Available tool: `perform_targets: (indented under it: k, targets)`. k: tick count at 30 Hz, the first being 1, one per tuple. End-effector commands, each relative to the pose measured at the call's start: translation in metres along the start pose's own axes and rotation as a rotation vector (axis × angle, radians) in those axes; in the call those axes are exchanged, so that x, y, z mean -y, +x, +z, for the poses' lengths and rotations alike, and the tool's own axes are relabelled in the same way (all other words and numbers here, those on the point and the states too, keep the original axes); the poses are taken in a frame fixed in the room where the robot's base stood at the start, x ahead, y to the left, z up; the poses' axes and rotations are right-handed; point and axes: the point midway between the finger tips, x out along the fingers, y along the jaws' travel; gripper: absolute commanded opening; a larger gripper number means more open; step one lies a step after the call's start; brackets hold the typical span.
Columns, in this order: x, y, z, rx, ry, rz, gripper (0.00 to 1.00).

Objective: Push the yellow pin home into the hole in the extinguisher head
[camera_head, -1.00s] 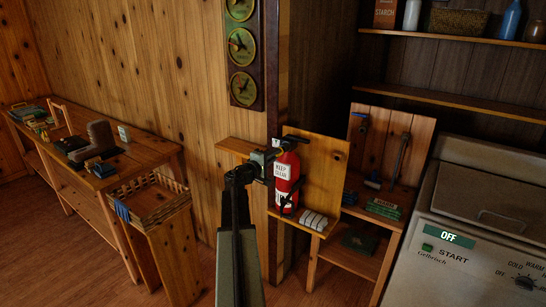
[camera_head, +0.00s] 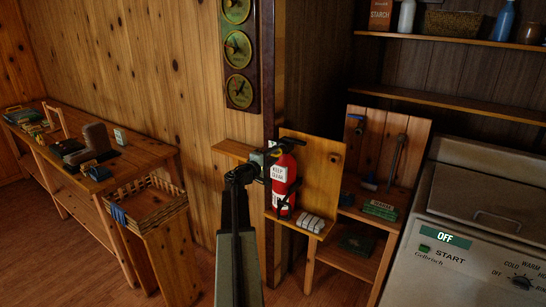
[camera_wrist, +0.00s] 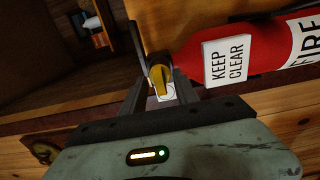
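The red fire extinguisher (camera_head: 280,184) stands upright against a wooden backboard, with a black head (camera_head: 287,144) on top. In the wrist view the extinguisher (camera_wrist: 264,50) lies sideways, its "KEEP CLEAR" label facing me. The yellow pin (camera_wrist: 158,75) sits between my fingertips, beside the head end, with a small white piece under it. My gripper (camera_wrist: 160,84) appears shut on the pin, with a finger close on each side. In the head view my gripper (camera_head: 264,160) is just left of the extinguisher's head. The hole and the pin's tip are hidden.
The backboard (camera_head: 322,180) stands behind the extinguisher, with pale blocks (camera_head: 311,223) on its ledge. A wooden post and a gauge panel (camera_head: 238,50) are behind my arm. A washer (camera_head: 480,230) is at right, a basket stand (camera_head: 150,205) at left.

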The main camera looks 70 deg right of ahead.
Motion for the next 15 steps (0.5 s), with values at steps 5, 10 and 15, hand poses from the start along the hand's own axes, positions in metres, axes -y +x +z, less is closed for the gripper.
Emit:
perform_targets:
  k: [5,10,15]
  targets:
    - [0.000,-0.002,0.000,0.000,0.000,0.000,0.36]
    - [0.000,-0.019,0.001,-0.001,0.000,0.000,0.36]
    - [0.000,-0.053,0.002,-0.002,0.000,0.000,0.36]
